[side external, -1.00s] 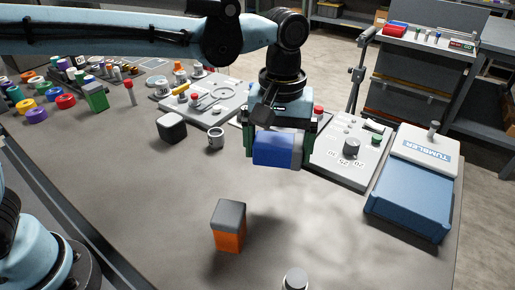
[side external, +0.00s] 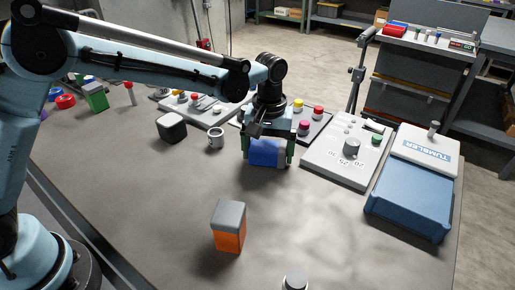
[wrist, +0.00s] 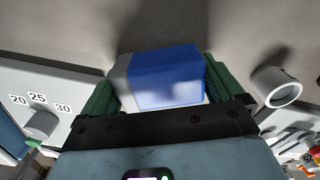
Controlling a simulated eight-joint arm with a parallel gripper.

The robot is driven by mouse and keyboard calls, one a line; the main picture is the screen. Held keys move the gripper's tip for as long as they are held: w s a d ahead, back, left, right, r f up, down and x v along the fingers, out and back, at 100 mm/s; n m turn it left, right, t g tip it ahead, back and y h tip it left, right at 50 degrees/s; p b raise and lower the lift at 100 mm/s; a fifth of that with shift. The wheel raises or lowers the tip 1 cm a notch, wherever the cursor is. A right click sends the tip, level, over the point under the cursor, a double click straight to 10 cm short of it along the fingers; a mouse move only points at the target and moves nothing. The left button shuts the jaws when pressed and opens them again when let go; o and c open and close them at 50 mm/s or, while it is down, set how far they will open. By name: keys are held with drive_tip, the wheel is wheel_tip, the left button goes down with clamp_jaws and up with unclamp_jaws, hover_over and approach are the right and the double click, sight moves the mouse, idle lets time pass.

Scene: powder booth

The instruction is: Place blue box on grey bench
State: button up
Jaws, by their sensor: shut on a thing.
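The blue box (side external: 266,152), blue with a pale grey end, is held between the green fingers of my gripper (side external: 268,158). In the wrist view the box (wrist: 165,76) fills the space between both fingers, and my gripper (wrist: 155,85) is shut on it. The grey bench (side external: 150,195) lies below. The box is low over the bench; I cannot tell whether its underside touches the surface.
An orange box with a grey top (side external: 229,227) stands in front. A dark box (side external: 171,127) and a small metal cup (side external: 216,138) are to the left. A dial panel (side external: 346,150) and the blue tumbler (side external: 411,190) are at right. Bare bench lies front left.

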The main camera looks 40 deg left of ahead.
sight(267, 144)
drive_tip(key=shift+f, duration=0.25)
drive_tip(key=o, duration=0.8)
drive_tip(key=shift+r, duration=0.1)
wheel_tip(267, 144, up, 12)
drive_tip(key=s+a+m+t, duration=0.1)
drive_tip(key=s+a, duration=0.3)
drive_tip(key=s+a+m+t, duration=0.1)
drive_tip(key=s+a+t, duration=0.1)
drive_tip(key=s+a, duration=0.2)
drive_tip(key=s+a+m+t, duration=0.1)
drive_tip(key=s+a+t, duration=0.1)
drive_tip(key=s+a, duration=0.2)
drive_tip(key=shift+s+a+r+m, duration=0.2)
drive_tip(key=shift+s+m, duration=0.1)
drive_tip(key=s+f, duration=0.1)
drive_tip(key=s+a+f+t, duration=0.1)
drive_tip(key=s+a+f+m+t, duration=0.1)
drive_tip(key=s, duration=0.1)
drive_tip(key=shift+s+a+f, duration=0.1)
drive_tip(key=shift+a+f, duration=0.1)
drive_tip(key=shift+f, duration=0.1)
drive_tip(key=shift+s+a+f, duration=0.1)
drive_tip(key=shift+s+f, duration=0.05)
drive_tip(key=shift+f, duration=0.05)
drive_tip(key=c, duration=0.3)
